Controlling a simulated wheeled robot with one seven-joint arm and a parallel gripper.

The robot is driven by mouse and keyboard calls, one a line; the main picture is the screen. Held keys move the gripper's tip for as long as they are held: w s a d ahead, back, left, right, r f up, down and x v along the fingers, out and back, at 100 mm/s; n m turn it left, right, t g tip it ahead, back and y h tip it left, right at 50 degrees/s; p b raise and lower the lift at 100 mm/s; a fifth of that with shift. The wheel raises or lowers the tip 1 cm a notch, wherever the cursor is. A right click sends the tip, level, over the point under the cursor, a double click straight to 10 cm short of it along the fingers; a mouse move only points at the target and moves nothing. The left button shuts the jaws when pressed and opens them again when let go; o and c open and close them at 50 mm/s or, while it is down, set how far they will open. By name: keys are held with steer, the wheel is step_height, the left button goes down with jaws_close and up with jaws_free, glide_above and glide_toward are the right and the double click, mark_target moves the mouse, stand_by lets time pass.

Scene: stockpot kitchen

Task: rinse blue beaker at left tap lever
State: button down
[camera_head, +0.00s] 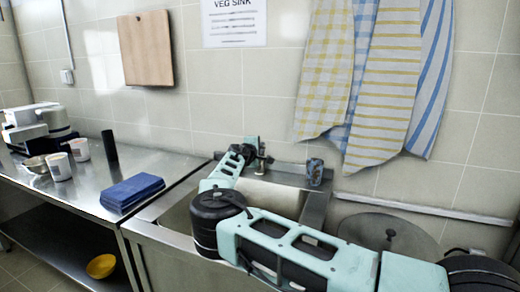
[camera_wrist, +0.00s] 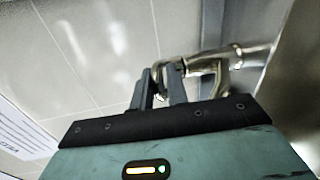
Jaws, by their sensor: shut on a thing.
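My gripper (camera_wrist: 160,85) is at the metal tap (camera_wrist: 215,65) in the wrist view. Its two fingers are shut on the tap lever (camera_wrist: 161,76), a small metal part between them. In the head view, my gripper (camera_head: 252,152) reaches over the sink to the tap (camera_head: 262,158) at the wall; the arm hides part of the contact. A blue patterned beaker (camera_head: 315,172) stands upright on the sink's back ledge, right of the tap and apart from my gripper. Whether water runs cannot be seen.
The sink basin (camera_head: 178,216) lies under my arm. Left on the steel counter (camera_head: 95,190) are folded blue cloths (camera_head: 132,191), white tubs (camera_head: 59,167) and a black cylinder (camera_head: 109,145). Towels (camera_head: 385,80) hang above the back edge; a round lid (camera_head: 390,232) lies at right.

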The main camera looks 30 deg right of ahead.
steer(key=shift+r, duration=0.3)
steer(key=c, duration=1.5)
jaws_free()
steer(key=shift+o, duration=0.2)
steer(key=shift+f, duration=0.1)
steer(key=b+v, duration=0.3)
steer(key=v, duration=1.4)
steer(key=shift+a, duration=0.2)
